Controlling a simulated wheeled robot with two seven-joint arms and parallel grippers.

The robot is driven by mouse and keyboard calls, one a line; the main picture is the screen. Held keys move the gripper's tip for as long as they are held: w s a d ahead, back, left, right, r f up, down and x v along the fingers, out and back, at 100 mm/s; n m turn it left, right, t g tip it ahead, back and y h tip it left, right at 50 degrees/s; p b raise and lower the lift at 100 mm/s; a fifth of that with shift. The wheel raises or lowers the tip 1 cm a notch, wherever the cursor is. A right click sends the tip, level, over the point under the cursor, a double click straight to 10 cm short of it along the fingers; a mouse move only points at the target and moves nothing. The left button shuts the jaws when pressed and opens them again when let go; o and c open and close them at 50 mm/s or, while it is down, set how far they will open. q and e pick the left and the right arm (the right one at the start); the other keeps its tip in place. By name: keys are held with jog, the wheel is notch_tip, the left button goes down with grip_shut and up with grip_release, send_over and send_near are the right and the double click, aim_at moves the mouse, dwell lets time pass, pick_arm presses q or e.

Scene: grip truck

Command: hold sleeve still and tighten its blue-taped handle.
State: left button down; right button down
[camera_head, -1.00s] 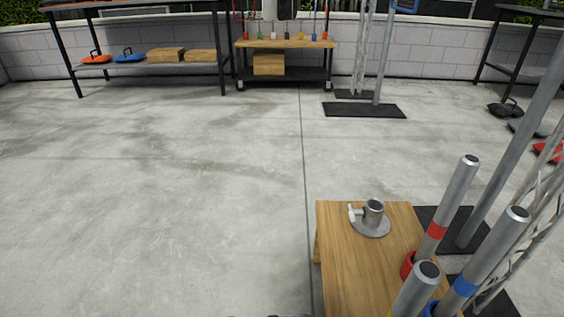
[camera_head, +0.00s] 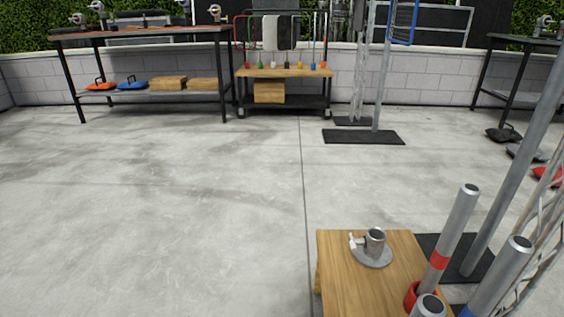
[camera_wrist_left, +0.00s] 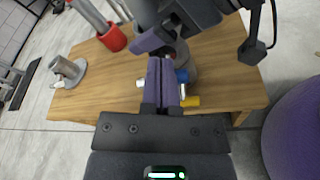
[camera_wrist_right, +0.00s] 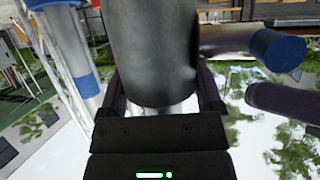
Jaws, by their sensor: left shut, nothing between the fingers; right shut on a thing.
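A large grey sleeve (camera_wrist_right: 155,50) fills the middle of the right wrist view. Its short side handle ends in a blue-taped tip (camera_wrist_right: 278,50) at the right. My right gripper (camera_wrist_right: 165,95) is shut around the sleeve, one finger on each side. My left gripper (camera_wrist_left: 160,65) has its purple fingers shut together and empty. In the left wrist view a blue end (camera_wrist_left: 182,75) shows just beside its fingertips, partly hidden. In the right wrist view a purple finger (camera_wrist_right: 280,98), likely my left one, lies just below the blue tip, seemingly apart from it. The head view shows neither gripper.
A wooden table (camera_head: 345,290) holds a grey flanged base fitting (camera_head: 373,248) and upright tubes, one with a red band (camera_head: 439,260). A tube with a blue band (camera_wrist_right: 85,85) stands left in the right wrist view. Open floor (camera_head: 180,220) lies to the left.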

pick_arm(q)
jog(key=shift+s+f, duration=0.55)
jog(key=shift+s, duration=0.2)
dwell(0.3)
jog(key=shift+w+a+r, duration=1.25)
jog(key=shift+a, duration=2.2)
jog(key=r+x, duration=0.1)
jog(key=x, duration=0.5)
jog(key=shift+s+d, duration=0.45)
jog(key=shift+d, duration=0.1)
jog(key=shift+f, duration=0.5)
